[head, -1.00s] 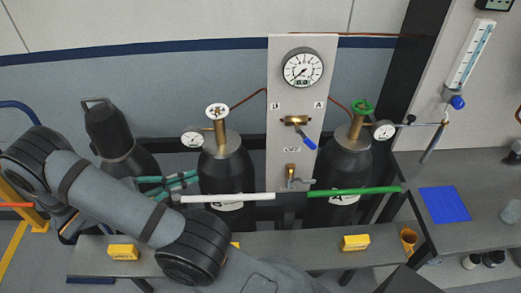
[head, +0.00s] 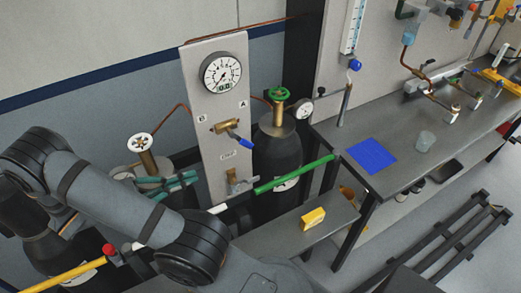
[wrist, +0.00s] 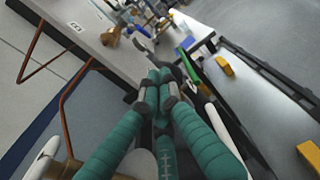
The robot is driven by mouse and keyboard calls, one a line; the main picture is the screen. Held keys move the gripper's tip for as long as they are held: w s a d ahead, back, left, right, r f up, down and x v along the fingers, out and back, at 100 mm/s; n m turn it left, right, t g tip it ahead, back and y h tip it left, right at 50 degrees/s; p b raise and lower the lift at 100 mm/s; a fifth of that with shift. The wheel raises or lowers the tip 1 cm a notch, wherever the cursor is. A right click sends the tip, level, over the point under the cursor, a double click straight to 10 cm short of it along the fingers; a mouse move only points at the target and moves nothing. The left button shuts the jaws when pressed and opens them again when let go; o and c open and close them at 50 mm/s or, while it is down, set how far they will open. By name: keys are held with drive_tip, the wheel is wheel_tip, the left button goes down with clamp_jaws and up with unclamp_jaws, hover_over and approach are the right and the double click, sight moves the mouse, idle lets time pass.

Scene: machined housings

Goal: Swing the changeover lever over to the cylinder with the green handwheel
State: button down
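The changeover valve (head: 226,126) is a brass body on an upright pale panel (head: 200,75), below a round gauge. Its blue-handled lever (head: 240,141) points down and to the right, on the side marked A. The cylinder with the green handwheel (head: 279,94) stands right of the panel; its body (head: 277,160) is black. A cylinder with a white handwheel (head: 140,142) stands left of the panel. My gripper (head: 193,178) has teal fingers and is left of the panel, below the lever's height and apart from it. In the wrist view the fingertips (wrist: 160,88) lie close together, with nothing visibly held.
A rail with a green sleeve (head: 293,174) crosses before the cylinders. A smaller valve (head: 238,183) sits low on the panel. A yellow box (head: 312,218) lies on the front ledge. A bench with a blue mat (head: 372,156) stands at the right. Copper pipes run beside the panel.

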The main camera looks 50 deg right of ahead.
sight(241, 140)
drive_tip(key=r+p+x, duration=0.1)
drive_tip(key=p+x, duration=0.1)
drive_tip(key=x, duration=0.4)
drive_tip(key=r+p+x, duration=0.2)
drive_tip(key=p+x, duration=0.1)
drive_tip(key=x, duration=0.3)
drive_tip(key=shift+s+d, duration=0.35)
drive_tip(key=shift+d, duration=0.05)
drive_tip(key=shift+d+f, duration=0.1)
drive_tip(key=shift+f, duration=0.05)
